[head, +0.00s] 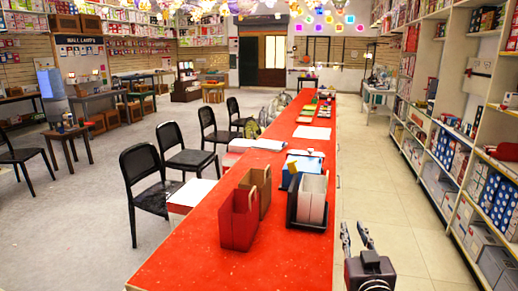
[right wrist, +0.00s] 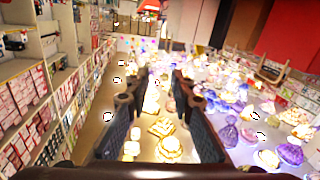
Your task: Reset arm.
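My right gripper (head: 354,228) is at the lower right of the head view, in the aisle just right of the long red counter (head: 190,258). Its two dark fingers point up and stand apart with nothing between them. In the right wrist view the same open fingers (right wrist: 153,92) show against glowing lamps and shelving, with an empty gap. My left gripper is not in the head view.
On the counter stand a red paper bag (head: 238,220), a brown bag (head: 262,185) and a black holder with grey-white folders (head: 311,200). Black chairs (head: 143,175) line its left side. Stocked shelves (head: 465,140) run along the right. The tiled aisle floor (head: 385,190) is clear.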

